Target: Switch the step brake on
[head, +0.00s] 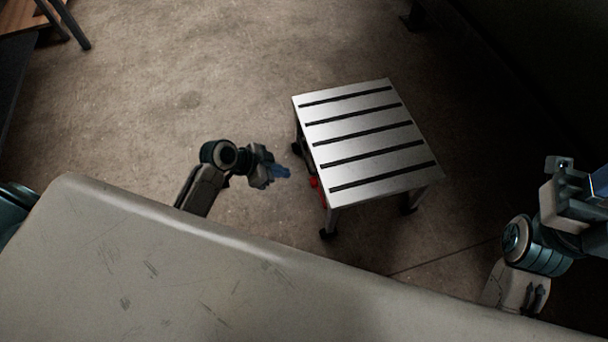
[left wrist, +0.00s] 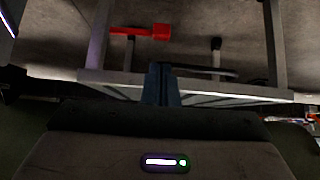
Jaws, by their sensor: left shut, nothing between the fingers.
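The metal step (head: 366,137) with black grip strips stands on the floor in the head view. A red brake lever (head: 316,184) shows under its left side. In the left wrist view, the red lever (left wrist: 150,31) sits beyond the step's edge, among its legs. My left gripper (head: 282,171) is shut and empty, just left of the step and close to the lever, apparently apart from it. Its shut fingers (left wrist: 162,84) show in the left wrist view, below the lever in the picture. My right gripper (head: 598,182) is at the right edge, partly cut off; its jaws are unclear.
A large pale scuffed surface (head: 130,265) fills the lower left of the head view, in front of the step. The concrete floor (head: 200,80) left of and behind the step is clear. A wooden-topped table (head: 18,17) stands at the far left corner.

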